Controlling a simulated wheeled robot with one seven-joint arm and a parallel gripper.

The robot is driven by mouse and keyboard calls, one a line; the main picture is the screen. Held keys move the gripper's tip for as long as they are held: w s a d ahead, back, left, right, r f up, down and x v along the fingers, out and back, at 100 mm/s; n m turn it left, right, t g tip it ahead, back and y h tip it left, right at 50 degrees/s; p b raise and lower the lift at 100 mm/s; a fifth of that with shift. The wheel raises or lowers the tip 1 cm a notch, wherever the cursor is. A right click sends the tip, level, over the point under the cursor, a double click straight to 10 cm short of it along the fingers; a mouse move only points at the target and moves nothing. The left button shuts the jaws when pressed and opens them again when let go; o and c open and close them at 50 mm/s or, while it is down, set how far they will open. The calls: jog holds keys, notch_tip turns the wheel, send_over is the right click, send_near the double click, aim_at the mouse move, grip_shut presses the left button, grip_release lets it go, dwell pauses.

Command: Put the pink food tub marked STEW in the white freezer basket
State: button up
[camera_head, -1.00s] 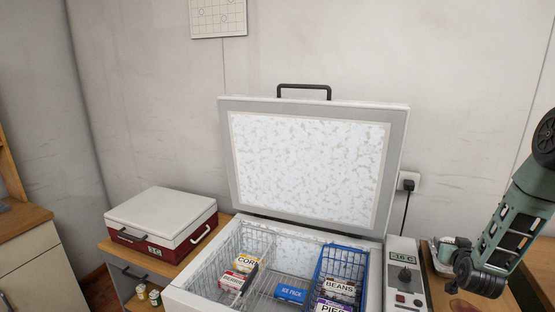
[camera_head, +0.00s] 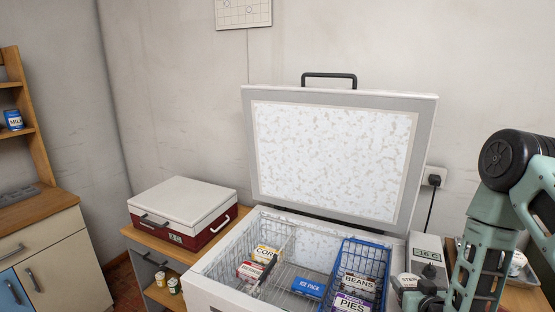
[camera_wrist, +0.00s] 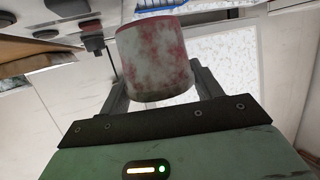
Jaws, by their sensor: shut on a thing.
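My gripper (camera_head: 418,292) is shut on the STEW tub (camera_head: 408,280), in front of the freezer's control panel at the right in the head view. In the wrist view the tub (camera_wrist: 155,60) is a frosted pink and white cylinder between both fingers (camera_wrist: 158,88). The label reads STEW in the head view; it is turned away in the wrist view. The white freezer basket (camera_head: 276,236) is a wire basket at the left inside the open freezer. It holds a CORN box (camera_head: 266,253) and a BERRIES box (camera_head: 250,270). My gripper is well right of it.
A blue wire basket (camera_head: 374,252) with BEANS (camera_head: 359,283) and PIES (camera_head: 352,302) stands at the right inside the freezer, between my gripper and the white basket. A blue ice pack (camera_head: 307,287) lies between the baskets. The raised lid (camera_head: 335,155) stands behind.

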jog(key=a, duration=0.1)
jog(key=s+a, duration=0.1)
jog(key=a+y, duration=0.1)
jog(key=shift+s+n, duration=0.3)
jog(key=shift+n, duration=0.1)
notch_tip(320, 180, up, 6)
jog(key=shift+r+p, duration=0.15)
jog(key=shift+p, duration=1.05)
jog(key=s+f+b, duration=0.2)
jog(key=s+f, duration=0.2)
jog(key=shift+s+f+b, duration=0.25)
jog(key=shift+f+b, duration=0.1)
jog(key=shift+f, duration=0.05)
